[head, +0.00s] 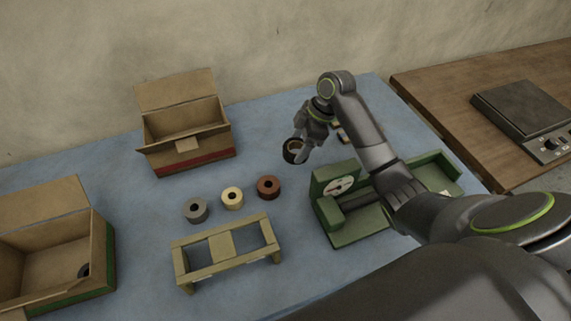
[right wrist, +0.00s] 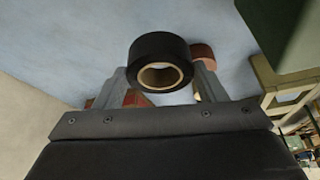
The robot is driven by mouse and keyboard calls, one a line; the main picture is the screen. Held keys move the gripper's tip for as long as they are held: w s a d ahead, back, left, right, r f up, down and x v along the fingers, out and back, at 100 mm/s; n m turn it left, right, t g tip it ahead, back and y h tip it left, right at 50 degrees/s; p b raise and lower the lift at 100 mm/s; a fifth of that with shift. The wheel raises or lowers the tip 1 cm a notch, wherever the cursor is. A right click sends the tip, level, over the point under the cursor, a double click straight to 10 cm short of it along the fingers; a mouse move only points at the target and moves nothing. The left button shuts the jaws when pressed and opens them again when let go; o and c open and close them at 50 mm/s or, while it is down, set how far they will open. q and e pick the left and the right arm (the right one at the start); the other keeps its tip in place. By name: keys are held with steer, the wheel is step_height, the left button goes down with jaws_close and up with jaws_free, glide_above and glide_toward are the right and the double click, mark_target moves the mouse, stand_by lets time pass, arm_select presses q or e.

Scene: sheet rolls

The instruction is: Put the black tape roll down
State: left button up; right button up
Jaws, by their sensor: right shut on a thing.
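The black tape roll (head: 293,151) is in my right gripper (head: 302,148), above the back middle of the blue table. It also shows in the right wrist view (right wrist: 160,62), its pale inner core facing the camera. The two grey fingers (right wrist: 160,85) of the gripper are closed on its sides. In the head view the roll appears held above the table cloth, but its height is hard to tell. My left gripper is not in view.
Grey (head: 195,210), cream (head: 232,197) and brown (head: 268,187) rolls stand in a row. Open cardboard boxes stand at the back (head: 185,163) and left (head: 113,265). A wooden rack (head: 193,284) is in front. A green device (head: 325,190) is at right.

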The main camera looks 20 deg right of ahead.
step_height(320, 180, down, 6)
steer(key=shift+f+p, duration=0.2)
steer(key=shift+p, duration=0.1)
steer(key=shift+f, duration=0.35)
steer(key=shift+f, duration=0.15)
steer(key=o, duration=1)
steer(key=b+v, duration=0.1)
steer(key=v, duration=1.1)
steer(key=shift+r, duration=0.2)
